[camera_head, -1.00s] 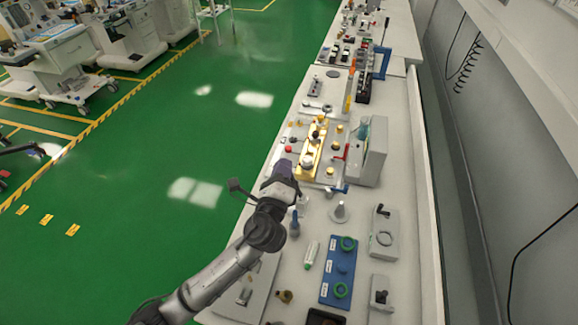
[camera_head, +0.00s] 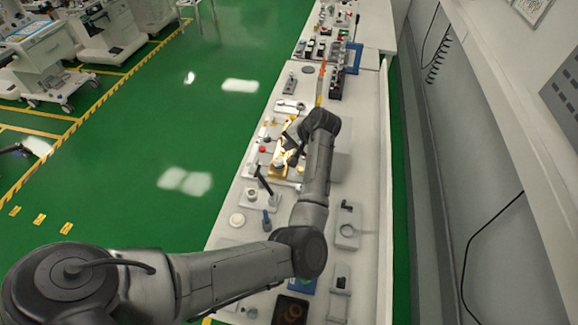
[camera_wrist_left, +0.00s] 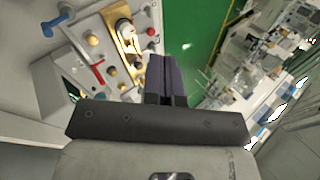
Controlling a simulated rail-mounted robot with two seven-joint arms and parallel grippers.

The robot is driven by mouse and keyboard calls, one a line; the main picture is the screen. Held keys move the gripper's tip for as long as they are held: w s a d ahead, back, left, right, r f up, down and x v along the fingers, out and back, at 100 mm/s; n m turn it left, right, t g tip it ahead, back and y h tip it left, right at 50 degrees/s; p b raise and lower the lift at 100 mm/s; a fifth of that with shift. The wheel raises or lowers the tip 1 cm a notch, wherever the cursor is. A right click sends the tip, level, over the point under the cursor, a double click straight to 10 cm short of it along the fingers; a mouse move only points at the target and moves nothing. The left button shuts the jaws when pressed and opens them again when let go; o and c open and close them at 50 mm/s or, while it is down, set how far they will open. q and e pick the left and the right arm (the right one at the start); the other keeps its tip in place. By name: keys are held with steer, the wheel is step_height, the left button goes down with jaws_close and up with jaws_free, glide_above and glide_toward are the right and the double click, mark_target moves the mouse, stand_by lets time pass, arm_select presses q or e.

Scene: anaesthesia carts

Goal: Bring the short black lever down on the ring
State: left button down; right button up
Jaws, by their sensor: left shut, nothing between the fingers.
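My left gripper (camera_head: 292,157) is shut and empty, over the gold plate in the head view. In the left wrist view its purple fingers (camera_wrist_left: 161,75) are together beside the gold plate (camera_wrist_left: 123,42). A grey block (camera_head: 346,240) with a pale ring (camera_head: 347,230) and a short black piece (camera_head: 346,206) lies right of my arm. A black stick (camera_head: 263,180) leans over a small white plate, left of my arm. I cannot tell for certain which is the task's short lever. My right gripper is not in view.
A red lever (camera_wrist_left: 98,77), a blue lever (camera_wrist_left: 48,28) and several knobs stand around the gold plate. Another grey block (camera_head: 340,284) lies nearer on the white bench (camera_head: 372,190). My arm hides most of the blue board. Green floor lies left.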

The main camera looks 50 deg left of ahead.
arm_select(q)
steer(key=s+d+n+g+h, duration=0.1)
steer(key=s+n, duration=0.1)
steer(key=n, duration=0.1)
steer(key=p, duration=0.3)
glide_toward(258, 171)
steer(key=shift+n, duration=0.3)
steer(key=x, duration=0.7)
steer(key=shift+w+a+f, duration=0.1)
steer(key=shift+a+f, duration=0.05)
steer(key=shift+f, duration=0.1)
